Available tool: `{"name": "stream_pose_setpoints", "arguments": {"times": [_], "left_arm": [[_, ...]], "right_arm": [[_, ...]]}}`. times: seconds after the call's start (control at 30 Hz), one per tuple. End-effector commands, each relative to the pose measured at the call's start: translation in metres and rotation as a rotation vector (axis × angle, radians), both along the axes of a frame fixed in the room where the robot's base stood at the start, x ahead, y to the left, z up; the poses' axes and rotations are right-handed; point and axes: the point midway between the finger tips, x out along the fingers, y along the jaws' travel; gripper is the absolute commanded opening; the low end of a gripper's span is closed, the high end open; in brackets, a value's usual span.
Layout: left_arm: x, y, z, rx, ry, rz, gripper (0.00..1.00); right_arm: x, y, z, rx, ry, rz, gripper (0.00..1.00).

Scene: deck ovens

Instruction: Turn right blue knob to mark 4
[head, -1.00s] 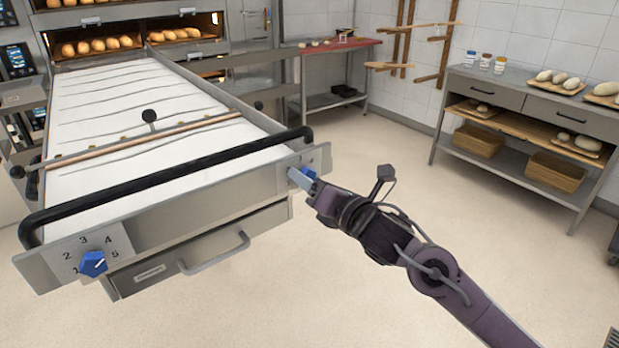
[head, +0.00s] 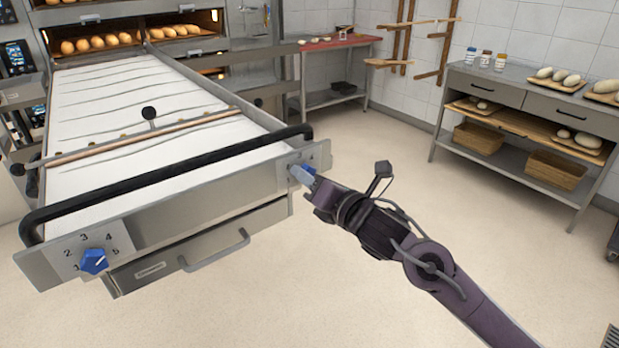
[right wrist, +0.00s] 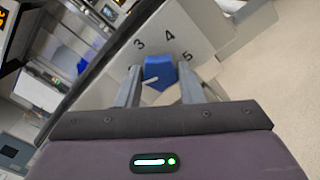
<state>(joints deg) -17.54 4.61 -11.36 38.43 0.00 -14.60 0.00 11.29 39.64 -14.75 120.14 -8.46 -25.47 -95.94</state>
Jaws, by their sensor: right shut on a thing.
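The right blue knob (right wrist: 158,70) sits between the two fingers of my right gripper (right wrist: 158,90) in the right wrist view. The fingers are shut on it. Marks 3, 4 and 5 show on the grey plate (right wrist: 183,28) around it; lower marks are hidden. A short white line on the knob's face slants to the lower left in that view, not at the 4. In the head view my right gripper (head: 301,175) reaches the loader's right front corner, and the knob (head: 309,168) is partly covered. My left gripper is not in view.
The left blue knob (head: 95,261) is on the loader's left front corner, with its own numbers. A black bar handle (head: 180,168) spans the loader's front. A drawer handle (head: 215,250) sticks out below. Open floor lies right, before a bench (head: 530,90).

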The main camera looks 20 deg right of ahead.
Motion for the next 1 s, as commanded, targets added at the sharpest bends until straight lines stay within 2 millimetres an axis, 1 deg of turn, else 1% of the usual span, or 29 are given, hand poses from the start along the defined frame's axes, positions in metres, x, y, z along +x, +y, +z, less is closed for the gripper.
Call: {"name": "stream_pose_setpoints", "arguments": {"times": [0.27,0.4,0.47,0.67,0.87,1.0], "left_arm": [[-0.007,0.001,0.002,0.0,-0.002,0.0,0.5],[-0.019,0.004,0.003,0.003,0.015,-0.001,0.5],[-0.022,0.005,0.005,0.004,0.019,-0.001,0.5],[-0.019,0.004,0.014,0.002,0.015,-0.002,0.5],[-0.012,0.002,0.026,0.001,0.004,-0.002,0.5],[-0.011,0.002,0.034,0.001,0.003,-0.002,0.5]], "right_arm": [[0.0,0.0,0.001,0.151,0.056,-0.001,0.11],[0.0,0.001,0.002,0.268,0.098,-0.001,0.11],[0.0,0.001,0.002,0.323,0.119,0.0,0.11],[0.0,0.001,0.003,0.501,0.185,-0.002,0.11],[0.0,0.001,0.004,0.681,0.25,-0.002,0.11],[-0.001,0.001,0.005,0.807,0.295,-0.002,0.11]]}}
